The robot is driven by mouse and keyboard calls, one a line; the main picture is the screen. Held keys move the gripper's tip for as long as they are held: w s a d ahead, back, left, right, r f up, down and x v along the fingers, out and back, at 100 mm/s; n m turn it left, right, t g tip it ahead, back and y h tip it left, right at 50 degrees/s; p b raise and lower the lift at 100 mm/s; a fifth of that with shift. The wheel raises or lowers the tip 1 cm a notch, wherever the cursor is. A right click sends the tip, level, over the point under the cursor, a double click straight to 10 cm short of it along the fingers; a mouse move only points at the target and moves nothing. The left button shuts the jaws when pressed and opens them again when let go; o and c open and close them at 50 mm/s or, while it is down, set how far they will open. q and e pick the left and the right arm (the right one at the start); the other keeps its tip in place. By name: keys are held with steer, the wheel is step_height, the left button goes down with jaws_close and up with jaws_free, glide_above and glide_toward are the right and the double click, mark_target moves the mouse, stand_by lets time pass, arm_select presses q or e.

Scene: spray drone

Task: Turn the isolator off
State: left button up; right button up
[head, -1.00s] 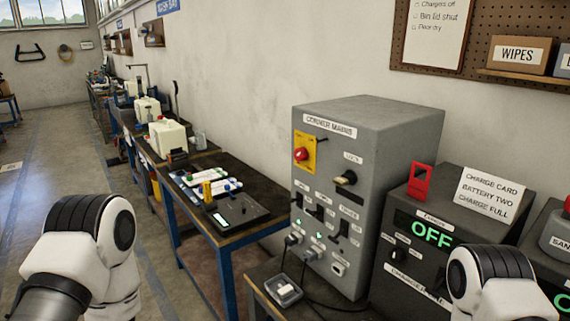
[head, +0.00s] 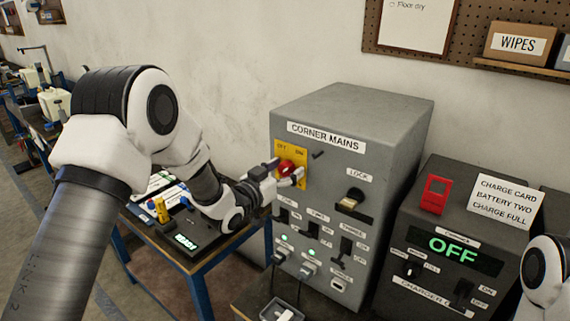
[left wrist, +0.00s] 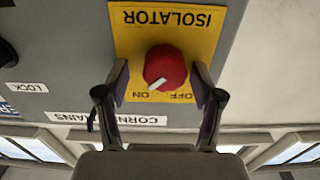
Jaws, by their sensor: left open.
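The isolator is a round red knob (head: 286,167) on a yellow plate (head: 302,153) at the upper left of the grey CORNER MAINS cabinet (head: 350,115). In the left wrist view, which is upside down, the knob (left wrist: 165,67) has a white pointer mark towards ON; OFF is printed beside it. My left gripper (head: 286,174) is at the knob. The left wrist view shows the gripper (left wrist: 160,88) open, one finger on each side of the knob, with a gap on both sides. My right gripper is out of view; only part of my right arm shows.
The cabinet also carries a LOCK switch (head: 355,198), several toggles and plugged cables. A dark charger box (head: 440,215) with a green OFF display stands to its right. A bench (head: 215,245) with a small device is below my left arm.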

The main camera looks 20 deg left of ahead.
arm_select(q)
steer(key=shift+a, duration=0.1)
steer(key=shift+a+f, duration=0.1)
steer(key=shift+a, duration=0.1)
steer(key=c, duration=0.3)
steer(key=shift+a, duration=0.1)
steer(key=c, duration=0.6)
steer(key=shift+d, duration=0.2)
steer(key=shift+c, duration=1.2)
steer(key=shift+a, duration=0.1)
